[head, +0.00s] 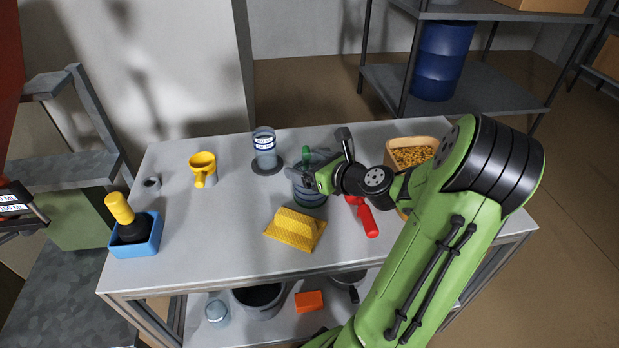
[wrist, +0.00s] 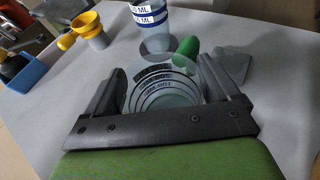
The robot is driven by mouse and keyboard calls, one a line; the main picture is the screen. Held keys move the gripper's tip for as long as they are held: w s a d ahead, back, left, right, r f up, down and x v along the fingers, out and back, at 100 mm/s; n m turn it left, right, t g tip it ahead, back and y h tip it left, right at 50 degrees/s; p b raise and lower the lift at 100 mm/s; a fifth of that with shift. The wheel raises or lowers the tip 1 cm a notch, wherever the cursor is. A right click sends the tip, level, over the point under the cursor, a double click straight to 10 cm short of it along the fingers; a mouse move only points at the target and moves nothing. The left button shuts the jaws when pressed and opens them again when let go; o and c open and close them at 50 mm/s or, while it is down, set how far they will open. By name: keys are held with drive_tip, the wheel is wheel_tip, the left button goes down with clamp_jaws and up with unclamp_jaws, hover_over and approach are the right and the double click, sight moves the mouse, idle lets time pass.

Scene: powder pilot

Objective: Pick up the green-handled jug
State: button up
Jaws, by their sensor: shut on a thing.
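The green-handled jug (head: 311,198) is clear with dark markings and is near the back middle of the table. Its green handle (wrist: 189,47) shows in the wrist view at the jug's far right. My gripper (head: 313,180) is shut on the jug, with a dark finger on each side of the clear body (wrist: 160,88) in the wrist view. My gripper and arm hide part of the jug in the head view. I cannot tell whether its base touches the table.
A clear measuring beaker (head: 264,143) stands on a dark disc left of the jug. A yellow cup (head: 203,167) and blue box (head: 146,248) are further left. A tray of grains (head: 432,145) is right.

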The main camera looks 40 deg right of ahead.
drive_tip(key=shift+c, duration=0.7)
wheel_tip(320, 180, up, 10)
drive_tip(key=p, duration=0.5)
drive_tip(key=shift+p, duration=0.3)
